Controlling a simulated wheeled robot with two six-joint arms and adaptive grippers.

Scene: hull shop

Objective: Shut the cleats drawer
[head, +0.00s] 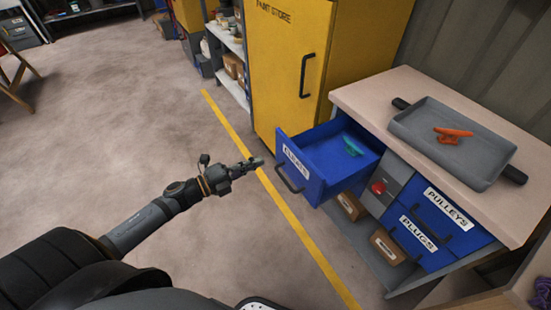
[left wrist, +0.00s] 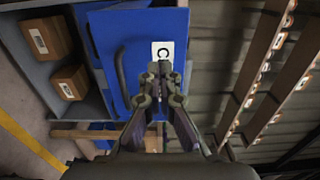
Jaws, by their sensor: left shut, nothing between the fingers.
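The cleats drawer (head: 315,168) is blue and stands pulled out of the cabinet, with a white "CLEATS" label and a dark handle (head: 289,180) on its front. A teal cleat (head: 352,146) lies inside it. My left gripper (head: 257,163) is shut and empty, just in front of the drawer front near its label. In the left wrist view the drawer front (left wrist: 112,65) fills the upper middle, with the fingertips (left wrist: 161,72) over the label's lower edge. I cannot tell whether they touch it. My right gripper is not in view.
A grey tray (head: 412,122) with an orange cleat (head: 453,134) sits on the cabinet top. Shut blue drawers marked "PULLEYS" (head: 437,222) and "PLUGS" (head: 412,244) are at the right. A yellow paint store cabinet (head: 286,75) stands behind the open drawer.

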